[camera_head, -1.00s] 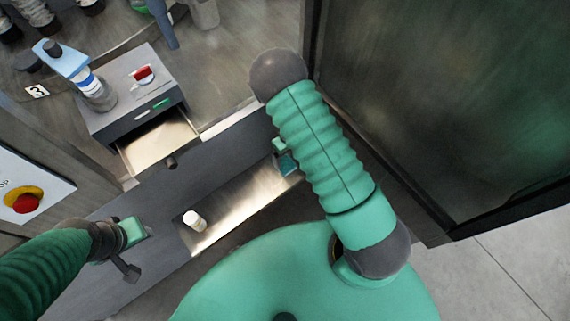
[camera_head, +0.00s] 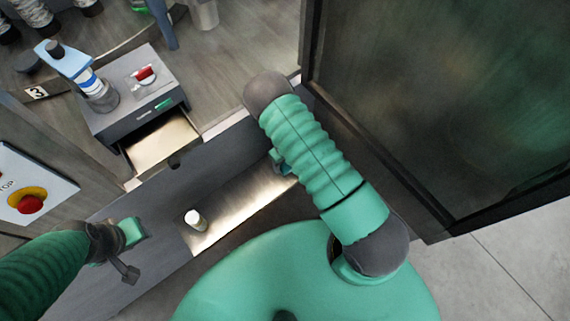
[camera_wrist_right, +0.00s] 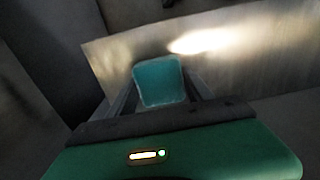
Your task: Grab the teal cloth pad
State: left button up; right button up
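The teal cloth pad (camera_wrist_right: 159,81) shows in the right wrist view as a small rounded square with a pale edge, over the metal tray. My right gripper (camera_wrist_right: 160,88) is open, with one finger to the left of the pad and one to its right. I cannot tell whether the fingers touch it. In the head view my right gripper (camera_head: 280,162) is mostly hidden behind my right arm, low at the tray's right end, and the pad there is hidden or too small to tell. My left gripper (camera_head: 128,258) is at the lower left, away from the pad; its opening is unclear.
The shiny metal tray (camera_head: 245,200) holds a small white cylinder (camera_head: 195,220) at its left end. A grey labeller box (camera_head: 130,100) with an open drawer (camera_head: 160,145) stands behind. A red stop button (camera_head: 31,204) is at the left. A dark glass panel (camera_head: 440,100) stands at the right.

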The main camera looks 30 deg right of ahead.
jog(key=c, duration=0.5)
jog(key=shift+c, duration=0.2)
jog(key=shift+d+r, duration=0.1)
